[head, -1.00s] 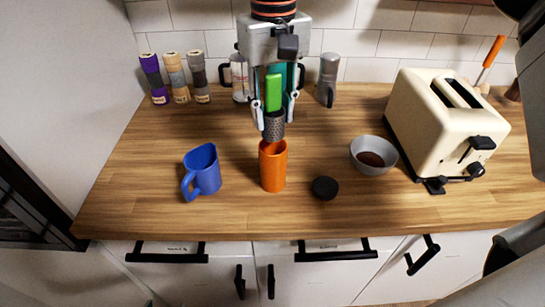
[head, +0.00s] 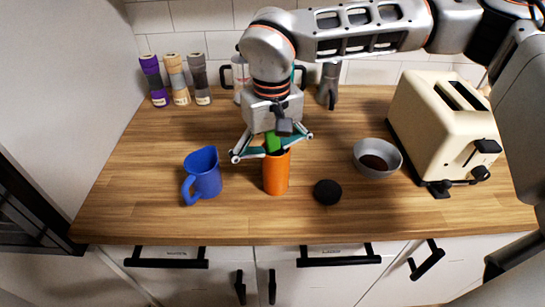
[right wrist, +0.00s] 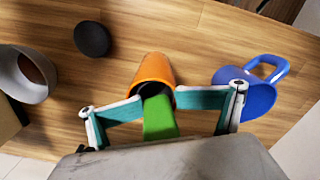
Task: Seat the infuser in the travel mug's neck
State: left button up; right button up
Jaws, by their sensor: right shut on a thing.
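The orange travel mug (head: 276,174) stands upright on the wooden counter; in the right wrist view its open mouth (right wrist: 152,66) faces the gripper. The infuser's green handle (head: 272,142) rises from the mug's mouth; it also shows in the right wrist view (right wrist: 160,119). The infuser's dark mesh basket is hidden, down inside the mug. My right gripper (head: 272,149) is low over the mug, its linkages spread to both sides and its teal fingers reaching in to the handle, shut on it. My left gripper is not in view.
A blue pitcher (head: 204,174) stands left of the mug. A black lid (head: 328,191) and a grey bowl (head: 371,171) with brown contents are to its right. A cream toaster (head: 437,130) stands farther right. Several jars (head: 177,82) line the back left.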

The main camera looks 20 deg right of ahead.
jog(key=o, duration=0.8)
jog(key=shift+s+d+r, duration=0.1)
jog(key=shift+s+d, duration=0.05)
jog(key=shift+d, duration=0.05)
jog(key=shift+s+d+r, duration=0.1)
jog(key=shift+s+r, duration=0.05)
jog(key=shift+c, duration=0.4)
jog(key=shift+w+r, duration=0.1)
jog(key=shift+w, duration=0.1)
jog(key=shift+r, duration=0.25)
notch_tip(320, 180, up, 12)
jog(key=shift+f+p, duration=0.15)
jog(key=shift+p, duration=0.2)
jog(key=shift+c, duration=0.2)
jog(key=shift+s+f, duration=0.1)
